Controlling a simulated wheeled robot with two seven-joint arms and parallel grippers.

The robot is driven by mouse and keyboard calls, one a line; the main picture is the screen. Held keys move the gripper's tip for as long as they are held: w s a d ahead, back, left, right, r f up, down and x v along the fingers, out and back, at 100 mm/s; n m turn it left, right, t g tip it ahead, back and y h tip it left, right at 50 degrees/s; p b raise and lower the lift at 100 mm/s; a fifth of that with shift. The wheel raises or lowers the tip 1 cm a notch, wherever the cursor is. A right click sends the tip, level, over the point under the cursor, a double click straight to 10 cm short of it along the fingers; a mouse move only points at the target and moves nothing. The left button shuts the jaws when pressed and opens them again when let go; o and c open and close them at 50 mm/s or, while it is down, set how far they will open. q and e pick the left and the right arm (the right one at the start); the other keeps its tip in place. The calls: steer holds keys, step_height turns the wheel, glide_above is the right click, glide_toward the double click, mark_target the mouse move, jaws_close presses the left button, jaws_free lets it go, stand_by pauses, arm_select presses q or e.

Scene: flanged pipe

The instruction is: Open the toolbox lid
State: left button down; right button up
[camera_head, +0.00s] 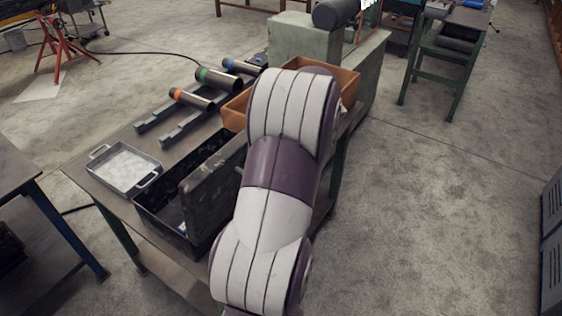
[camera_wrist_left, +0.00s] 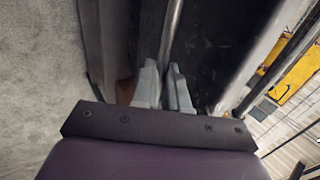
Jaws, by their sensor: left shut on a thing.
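The black toolbox (camera_head: 150,215) sits on the workbench in the head view. Its lid (camera_head: 212,190) stands raised at a steep tilt, with part of the dark inside showing to its left. One of my arms covers the lid's right side and hides the gripper there. In the left wrist view, my left gripper (camera_wrist_left: 164,88) has its pale fingers close together around a thin metal bar (camera_wrist_left: 172,35), which looks like the lid's handle. A dark panel fills the view beside the bar. My right gripper is not in view.
A metal tray (camera_head: 125,169) lies left of the toolbox. Banded pipes (camera_head: 218,82) rest on supports behind it. An orange bin (camera_head: 345,84) stands behind my arm.

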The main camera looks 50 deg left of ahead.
arm_select(q)
steer(key=shift+d, duration=0.1)
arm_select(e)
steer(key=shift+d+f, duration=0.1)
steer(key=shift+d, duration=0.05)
arm_select(q)
steer(key=c, duration=1.3)
jaws_free()
steer(key=shift+f, duration=0.1)
steer(key=shift+c, duration=0.2)
steer(key=shift+o, duration=0.9)
steer(key=shift+w+d, duration=0.1)
steer(key=shift+d, duration=0.15)
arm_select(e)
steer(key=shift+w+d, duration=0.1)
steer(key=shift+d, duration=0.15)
arm_select(q)
steer(key=p+v, duration=1)
steer(key=v, duration=0.2)
steer(key=shift+d+r, duration=0.2)
steer(key=shift+r, duration=0.15)
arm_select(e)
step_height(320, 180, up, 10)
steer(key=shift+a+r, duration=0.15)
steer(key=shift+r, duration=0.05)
